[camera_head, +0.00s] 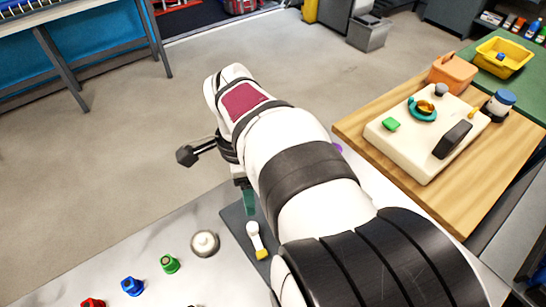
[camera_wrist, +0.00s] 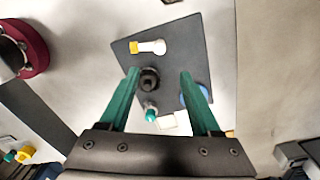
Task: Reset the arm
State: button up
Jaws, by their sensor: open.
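My arm reaches from the lower right across the head view, and my gripper is mostly hidden behind it, with one green finger (camera_head: 249,201) showing. In the wrist view my gripper (camera_wrist: 159,72) has its two green fingers spread apart with nothing held between them. Below them is a dark mat (camera_wrist: 192,35); the mat also shows in the head view (camera_head: 233,218). A white brush with a yellow end (camera_wrist: 150,47) lies on it, also seen in the head view (camera_head: 256,240). A black round piece (camera_wrist: 149,79) appears between the fingers in the picture. A blue piece (camera_wrist: 188,96) is partly hidden by the right finger.
A silver round piece (camera_head: 205,243) and green (camera_head: 170,264), blue (camera_head: 132,286) and red (camera_head: 93,302) knobs stand left of the mat. A cream box (camera_head: 405,150) sits on a wooden board (camera_head: 360,135) at right. The floor (camera_head: 110,140) beyond is open.

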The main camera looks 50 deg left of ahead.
jog(key=shift+r, duration=0.85)
jog(key=w+d+r, duration=0.2)
jog(key=w+d, duration=0.3)
jog(key=d, duration=0.7)
jog(key=w+d+r, duration=0.2)
jog(key=w+d, duration=0.2)
jog(key=d, duration=0.7)
jog(key=s+d+f+y, duration=0.1)
jog(key=s+d+f, duration=0.1)
jog(key=s+d, duration=0.2)
jog(key=s+d+f+m+y, duration=0.1)
jog(key=s+d, duration=0.3)
jog(key=d, duration=0.6)
jog(key=shift+s+f, duration=0.2)
jog(key=shift+f, duration=0.35)
